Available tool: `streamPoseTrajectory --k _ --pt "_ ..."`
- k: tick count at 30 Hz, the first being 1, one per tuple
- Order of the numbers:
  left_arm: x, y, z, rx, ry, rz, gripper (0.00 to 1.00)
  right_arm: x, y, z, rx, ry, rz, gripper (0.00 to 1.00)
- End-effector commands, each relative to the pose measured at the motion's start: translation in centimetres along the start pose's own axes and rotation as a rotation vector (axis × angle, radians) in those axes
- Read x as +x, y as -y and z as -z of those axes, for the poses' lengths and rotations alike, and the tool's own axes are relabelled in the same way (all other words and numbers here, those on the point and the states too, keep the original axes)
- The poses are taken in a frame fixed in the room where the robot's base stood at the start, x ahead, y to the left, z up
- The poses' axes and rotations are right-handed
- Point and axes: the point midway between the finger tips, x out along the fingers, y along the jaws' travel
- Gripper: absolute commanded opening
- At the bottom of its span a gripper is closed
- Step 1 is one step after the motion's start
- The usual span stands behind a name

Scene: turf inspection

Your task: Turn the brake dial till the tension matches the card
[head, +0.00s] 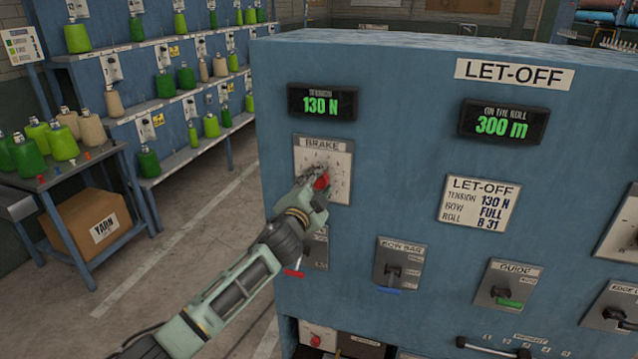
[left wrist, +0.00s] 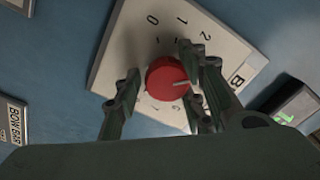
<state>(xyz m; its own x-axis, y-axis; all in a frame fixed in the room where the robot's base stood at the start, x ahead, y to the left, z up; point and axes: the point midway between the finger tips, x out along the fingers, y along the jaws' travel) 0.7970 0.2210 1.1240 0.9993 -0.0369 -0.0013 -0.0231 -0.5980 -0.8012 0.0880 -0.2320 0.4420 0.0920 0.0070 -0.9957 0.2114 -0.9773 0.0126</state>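The red brake dial (head: 321,181) sits on a white numbered plate (head: 341,187) on the blue machine front. My left gripper (head: 316,186) is at the dial. In the left wrist view its fingers stand either side of the red dial (left wrist: 164,78), with a visible gap on the left side, so it looks open around it. The dial's white mark points right in that view; a finger hides the number there. The tension display (head: 321,103) reads 130 N. The let-off card (head: 479,202) reads tension 130 N, bow full, roll B 31. My right gripper is not in view.
The bow bar switch (head: 397,266) and guide switch (head: 504,291) are below and right of the dial. A second display (head: 503,122) reads 300 m.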

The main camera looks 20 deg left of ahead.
Motion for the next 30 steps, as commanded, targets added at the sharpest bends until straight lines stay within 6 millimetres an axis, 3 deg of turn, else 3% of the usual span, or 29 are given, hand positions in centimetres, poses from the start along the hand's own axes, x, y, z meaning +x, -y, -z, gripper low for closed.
streamPoseTrajectory --k 3,16,30 --pt "0.0 -0.1 -0.3 0.0 0.006 -0.002 0.47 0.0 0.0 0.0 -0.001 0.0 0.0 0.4" --pt "-0.9 0.1 -0.2 -0.001 0.002 0.002 0.47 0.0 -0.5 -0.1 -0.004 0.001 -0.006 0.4" --pt "-9.2 -0.1 -0.2 -0.001 0.004 -0.001 0.47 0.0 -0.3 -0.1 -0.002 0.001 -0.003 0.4"
